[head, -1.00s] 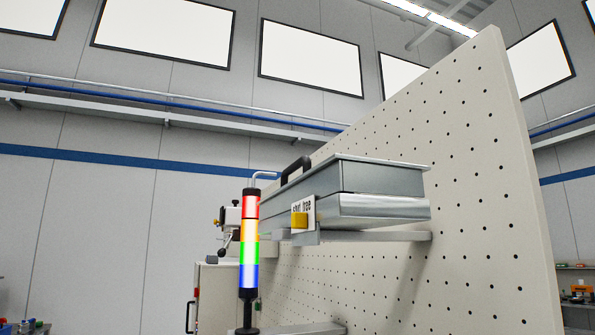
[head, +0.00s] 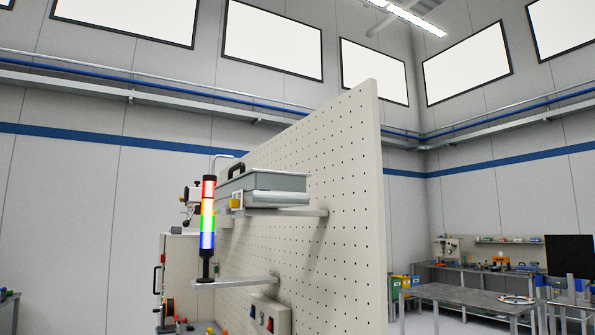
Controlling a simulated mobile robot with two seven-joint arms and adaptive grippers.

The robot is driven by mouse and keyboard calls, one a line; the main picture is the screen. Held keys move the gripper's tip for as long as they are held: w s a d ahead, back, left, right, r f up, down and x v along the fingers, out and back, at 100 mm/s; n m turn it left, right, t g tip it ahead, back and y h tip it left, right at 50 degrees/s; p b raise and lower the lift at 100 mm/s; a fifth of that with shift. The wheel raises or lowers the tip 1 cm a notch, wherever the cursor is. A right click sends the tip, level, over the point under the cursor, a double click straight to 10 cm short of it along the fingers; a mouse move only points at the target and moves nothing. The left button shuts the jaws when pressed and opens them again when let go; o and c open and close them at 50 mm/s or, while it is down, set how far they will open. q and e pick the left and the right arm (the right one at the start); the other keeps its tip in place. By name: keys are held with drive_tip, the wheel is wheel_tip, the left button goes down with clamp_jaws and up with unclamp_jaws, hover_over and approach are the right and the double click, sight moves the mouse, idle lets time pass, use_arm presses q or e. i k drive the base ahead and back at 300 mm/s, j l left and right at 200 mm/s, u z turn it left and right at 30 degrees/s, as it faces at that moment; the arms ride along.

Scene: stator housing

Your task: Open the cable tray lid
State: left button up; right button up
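The cable tray (head: 272,199) is a grey metal box on a bracket high on the perforated panel. Its lid (head: 265,180) lies closed on top and has a black handle (head: 237,170). A yellow piece with a white label (head: 237,201) sits on the tray's near end. Neither of my grippers is in view.
The perforated panel (head: 345,190) stands upright behind the tray. Workbenches (head: 465,298) stand at the right. Open room lies right of the panel.

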sight(254, 180)
drive_tip(key=z, duration=2)
drive_tip(key=j+z, duration=0.1)
drive_tip(key=j, duration=0.3)
drive_tip(key=k+j+z, duration=0.15)
drive_tip(key=j, duration=0.2)
drive_tip(key=k+j+z, duration=0.1)
drive_tip(key=j, duration=0.3)
drive_tip(key=k+j+z, duration=0.1)
drive_tip(key=j, duration=0.25)
drive_tip(key=k+j+z, duration=0.15)
drive_tip(key=j, duration=0.2)
